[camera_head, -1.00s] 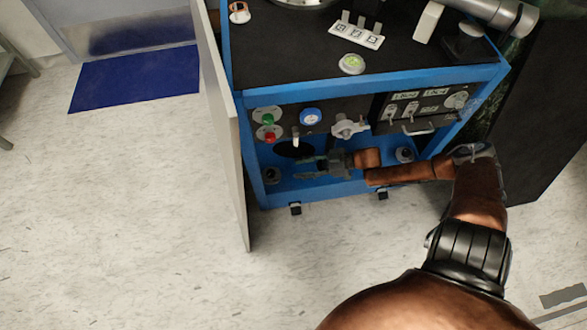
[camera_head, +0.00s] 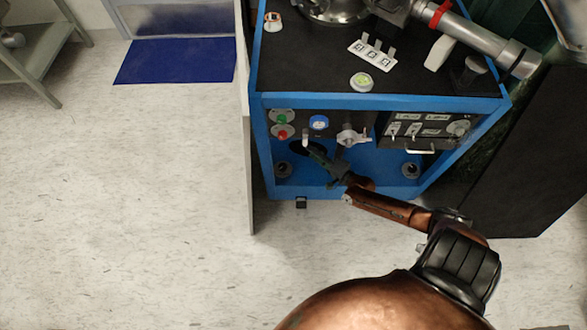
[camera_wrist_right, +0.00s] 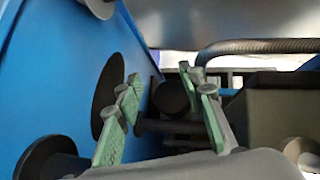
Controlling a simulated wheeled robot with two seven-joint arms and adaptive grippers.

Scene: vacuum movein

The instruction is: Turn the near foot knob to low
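The blue cabinet (camera_head: 345,189) has two dark round foot knobs low on its inner face, a left one (camera_head: 284,169) and a right one (camera_head: 411,170). I cannot tell which of them is the near one, nor read any setting. My right gripper (camera_head: 318,156) reaches in from the lower right and points up and left, by the dark oval opening, between the two knobs. In the right wrist view its green-padded fingers (camera_wrist_right: 163,112) stand apart with nothing gripped. A dark round knob (camera_wrist_right: 45,158) shows at lower left there, apart from the fingers. My left gripper is out of view.
Above the right gripper are a white-handled valve (camera_head: 352,137), a blue gauge (camera_head: 318,122) and green and red buttons (camera_head: 282,133). A switch panel (camera_head: 425,128) is to the right. An open pale door (camera_head: 246,150) stands at the cabinet's left.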

